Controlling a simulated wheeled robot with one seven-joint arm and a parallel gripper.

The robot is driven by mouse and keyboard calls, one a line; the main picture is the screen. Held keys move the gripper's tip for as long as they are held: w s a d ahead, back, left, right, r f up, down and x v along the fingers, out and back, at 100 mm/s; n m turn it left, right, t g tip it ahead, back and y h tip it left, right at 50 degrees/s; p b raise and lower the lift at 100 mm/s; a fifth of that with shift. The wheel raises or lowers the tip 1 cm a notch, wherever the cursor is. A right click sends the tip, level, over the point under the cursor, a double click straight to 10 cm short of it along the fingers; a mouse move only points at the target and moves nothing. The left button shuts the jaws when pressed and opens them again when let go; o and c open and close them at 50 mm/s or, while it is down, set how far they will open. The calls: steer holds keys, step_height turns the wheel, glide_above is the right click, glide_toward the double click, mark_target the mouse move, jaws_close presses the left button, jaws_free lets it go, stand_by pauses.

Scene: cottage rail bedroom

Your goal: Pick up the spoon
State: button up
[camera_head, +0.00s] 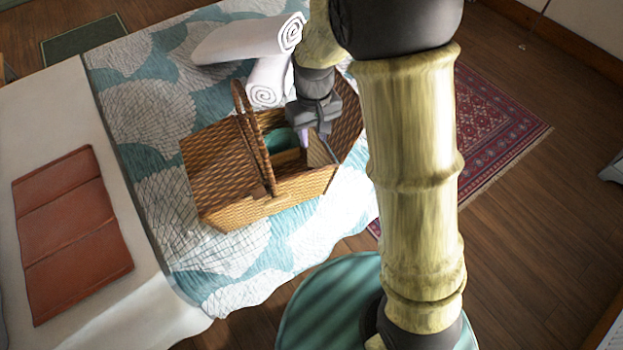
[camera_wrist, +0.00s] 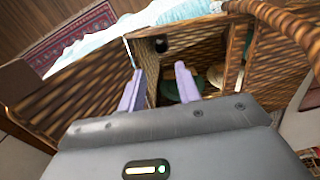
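A woven picnic basket (camera_head: 300,187) stands on the bed with its lids raised and its handle upright. My gripper (camera_head: 304,138) points down into the basket's opening from above. In the wrist view the basket's wall (camera_wrist: 90,75) surrounds my two purple fingers. The fingers of my gripper (camera_wrist: 159,74) are apart, with nothing visible held between them. I cannot make out a spoon for certain. Inside the basket, small pale and dark items show beside and beyond the fingers, partly hidden by them.
A green round item (camera_head: 281,140) lies inside the basket. The basket's handle (camera_head: 254,140) arches close beside my gripper. White rolled towels (camera_head: 268,80) lie behind it. A folded brown cloth (camera_head: 70,235) lies at the left. A patterned rug (camera_head: 490,125) is on the floor.

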step_height(320, 180, down, 10)
steer(key=shift+r, duration=0.1)
stand_by(0.4)
steer(key=shift+w+d+f, duration=0.1)
steer(key=shift+w+f, duration=0.05)
steer(key=shift+f, duration=1.2)
steer(key=shift+w+f, duration=0.15)
steer(key=shift+f, duration=1.15)
jaws_close()
